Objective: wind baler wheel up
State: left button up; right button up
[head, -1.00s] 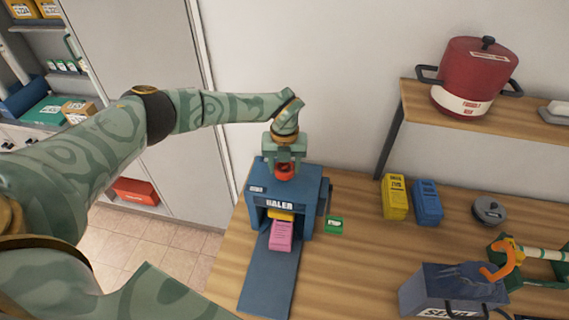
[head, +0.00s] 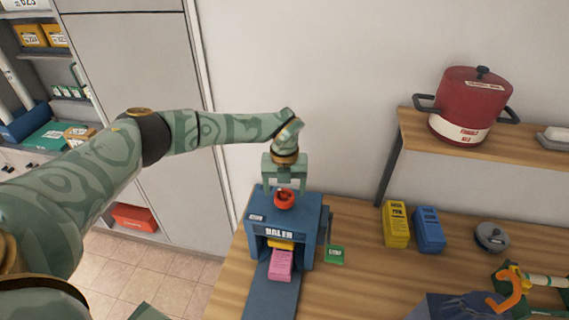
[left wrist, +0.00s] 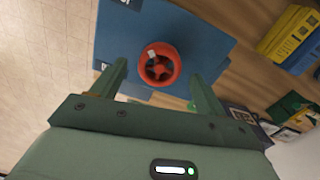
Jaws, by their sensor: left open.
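The blue baler (head: 297,225) stands on the wooden table, with a red wheel (head: 285,199) on its top. The wheel also shows in the left wrist view (left wrist: 159,64), with a pale knob on its rim. A pink block (head: 281,264) and a yellow block (head: 281,244) sit in the baler's front opening. My left gripper (head: 285,186) is directly above the wheel, pointing down. In the left wrist view its two open fingers (left wrist: 160,85) stand apart on either side of the wheel, without visible contact.
A green labelled block (head: 334,254) lies right of the baler. Yellow (head: 396,224) and blue (head: 428,230) packs stand farther right, beside a grey round weight (head: 491,237). A red pot (head: 470,105) stands on a raised shelf (head: 490,144).

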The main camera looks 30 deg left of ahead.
aim_at(284, 195)
pick_arm(q)
notch_tip(284, 195, up, 14)
jog(key=b, duration=0.2)
dwell(0.4)
